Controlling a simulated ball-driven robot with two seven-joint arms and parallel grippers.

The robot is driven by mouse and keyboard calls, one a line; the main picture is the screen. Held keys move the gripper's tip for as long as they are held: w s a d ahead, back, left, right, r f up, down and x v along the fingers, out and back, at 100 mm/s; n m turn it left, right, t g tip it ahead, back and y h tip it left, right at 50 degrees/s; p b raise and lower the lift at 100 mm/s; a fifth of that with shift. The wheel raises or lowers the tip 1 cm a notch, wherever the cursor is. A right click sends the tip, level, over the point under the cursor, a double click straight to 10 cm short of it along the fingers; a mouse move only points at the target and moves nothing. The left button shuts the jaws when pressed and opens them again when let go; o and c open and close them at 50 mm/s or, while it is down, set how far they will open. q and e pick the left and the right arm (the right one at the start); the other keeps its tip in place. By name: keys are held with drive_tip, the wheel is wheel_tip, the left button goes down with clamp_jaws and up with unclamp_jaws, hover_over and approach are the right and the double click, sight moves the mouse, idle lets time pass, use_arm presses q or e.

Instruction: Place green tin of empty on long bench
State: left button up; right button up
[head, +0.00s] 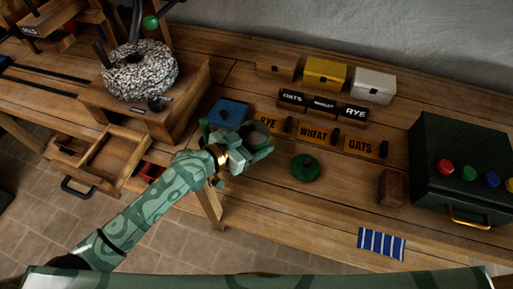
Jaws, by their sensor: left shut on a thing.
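My left gripper (250,143) is over the long bench (340,205), near its front edge. It is shut on a round, open-topped tin (258,131), whose dark mouth shows between the fingers. The tin's side is mostly hidden by the green gripper, so its colour and whether it touches the bench are hard to tell. A round green lid with a knob (305,168) lies on the bench to the right of the gripper. My right gripper is out of view.
A blue box (229,112) stands just behind the gripper. Orange-fronted labelled blocks (313,133) stand to the right. A dark green box with coloured knobs (465,165), a small brown block (391,188) and a striped cloth (382,243) are farther right. Bare bench surrounds the lid.

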use_arm(q)
drive_tip(key=shift+w+d+f+b, duration=0.2)
drive_tip(key=shift+f+b, duration=0.3)
drive_tip(key=shift+f, duration=0.5)
drive_tip(key=shift+w+d+f+b, duration=0.1)
drive_tip(key=shift+d+f+b, duration=0.25)
drive_tip(key=shift+f, duration=0.65)
drive_tip(key=shift+s+a, duration=0.1)
drive_tip(key=shift+f, duration=0.15)
drive_tip(key=o, duration=1.1)
drive_tip(key=shift+f, duration=0.1)
drive_tip(key=shift+o, duration=0.2)
drive_tip(key=shift+r, duration=0.35)
drive_tip(key=p+v, duration=0.2)
drive_tip(key=v, duration=0.9)
drive_tip(key=shift+s+a, duration=0.15)
drive_tip(key=shift+a, duration=0.05)
drive_tip(key=shift+s+a, duration=0.2)
